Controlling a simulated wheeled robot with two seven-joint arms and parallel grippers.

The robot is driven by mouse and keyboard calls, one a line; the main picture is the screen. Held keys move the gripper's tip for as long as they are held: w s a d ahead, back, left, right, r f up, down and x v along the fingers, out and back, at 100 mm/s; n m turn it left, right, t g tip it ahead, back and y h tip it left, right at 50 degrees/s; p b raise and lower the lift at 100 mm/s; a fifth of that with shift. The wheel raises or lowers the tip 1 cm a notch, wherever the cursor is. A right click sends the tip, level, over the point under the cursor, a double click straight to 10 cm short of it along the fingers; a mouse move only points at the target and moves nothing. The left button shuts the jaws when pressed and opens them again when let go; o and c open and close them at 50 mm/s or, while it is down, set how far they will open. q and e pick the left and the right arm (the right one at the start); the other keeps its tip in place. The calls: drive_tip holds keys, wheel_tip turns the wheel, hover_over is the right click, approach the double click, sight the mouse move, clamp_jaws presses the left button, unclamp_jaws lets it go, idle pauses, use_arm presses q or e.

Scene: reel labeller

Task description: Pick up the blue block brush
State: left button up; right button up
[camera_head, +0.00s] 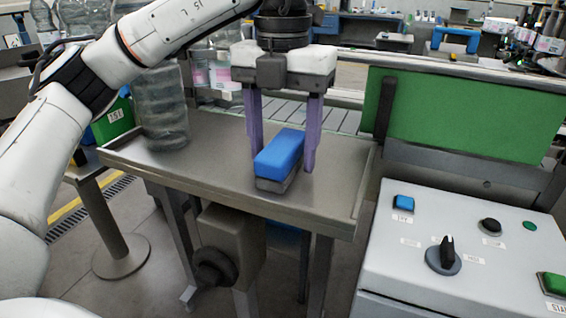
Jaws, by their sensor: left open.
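The blue block brush (280,154) lies on the metal table (205,180), near its right front part. It has a blue top and a dark grey lower part. My left gripper (282,160) comes down from above with its two purple fingers apart, one on each side of the brush. The fingers are open, and I cannot tell whether either touches the brush. The far side of the brush is partly hidden between the fingers. My right gripper is not in view.
A large clear bottle (162,110) stands at the table's back left. A grey control box (470,250) with buttons and a knob stands at the right. A green panel (465,115) rises behind it.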

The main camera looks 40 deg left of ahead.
use_arm(q)
drive_tip(key=shift+f, duration=0.45)
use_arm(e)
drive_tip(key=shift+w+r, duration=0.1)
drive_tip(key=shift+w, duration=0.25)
